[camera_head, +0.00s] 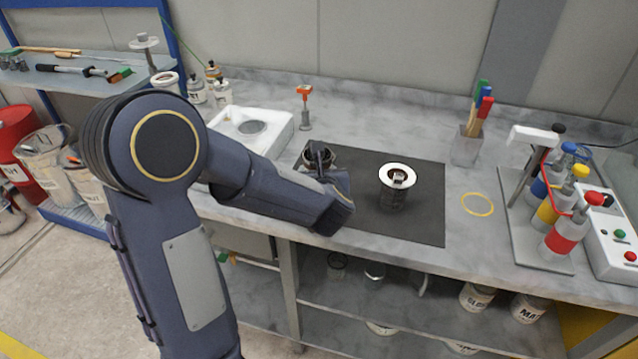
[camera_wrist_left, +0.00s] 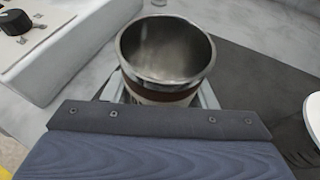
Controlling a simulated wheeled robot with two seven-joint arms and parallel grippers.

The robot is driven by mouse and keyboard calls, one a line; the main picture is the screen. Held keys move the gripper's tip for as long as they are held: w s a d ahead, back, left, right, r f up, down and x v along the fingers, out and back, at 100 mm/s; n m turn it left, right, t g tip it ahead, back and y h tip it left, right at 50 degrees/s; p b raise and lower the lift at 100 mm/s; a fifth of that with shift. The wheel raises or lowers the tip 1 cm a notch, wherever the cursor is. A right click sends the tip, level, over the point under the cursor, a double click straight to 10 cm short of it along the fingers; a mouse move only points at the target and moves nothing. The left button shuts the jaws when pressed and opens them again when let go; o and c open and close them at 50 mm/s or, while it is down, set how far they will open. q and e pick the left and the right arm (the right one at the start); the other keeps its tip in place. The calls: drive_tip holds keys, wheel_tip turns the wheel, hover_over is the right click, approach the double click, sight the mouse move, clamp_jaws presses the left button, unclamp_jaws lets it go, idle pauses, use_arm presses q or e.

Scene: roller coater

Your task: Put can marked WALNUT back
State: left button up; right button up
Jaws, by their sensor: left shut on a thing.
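My left gripper (camera_wrist_left: 160,97) is shut around an open metal can (camera_wrist_left: 167,50) with a brown band, and the can looks empty inside. In the head view the can (camera_head: 318,154) shows just beyond my left wrist, at the back left of the black mat (camera_head: 428,222). The can is roughly upright; I cannot tell whether it touches the mat. Its marking is hidden, so I cannot read WALNUT on it. My right gripper is not in view.
A dark cylinder with a white rim (camera_head: 397,172) stands on the mat. A white device (camera_head: 272,138) is left of the can. A yellow ring (camera_head: 477,204) marks the bench to the right. The lower shelf holds several cans, one marked MAT (camera_head: 530,308).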

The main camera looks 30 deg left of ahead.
use_arm(q)
drive_tip(key=shift+w+a+f, duration=0.2)
drive_tip(key=shift+w+f, duration=0.3)
drive_tip(key=shift+f, duration=0.1)
drive_tip(key=shift+w+f, duration=0.2)
drive_tip(key=shift+f, duration=1.55)
drive_tip(key=shift+f+b, duration=0.2)
drive_tip(key=shift+b, duration=0.35)
drive_tip(key=o, duration=1.1)
drive_tip(key=shift+r, duration=0.1)
drive_tip(key=shift+c, duration=0.2)
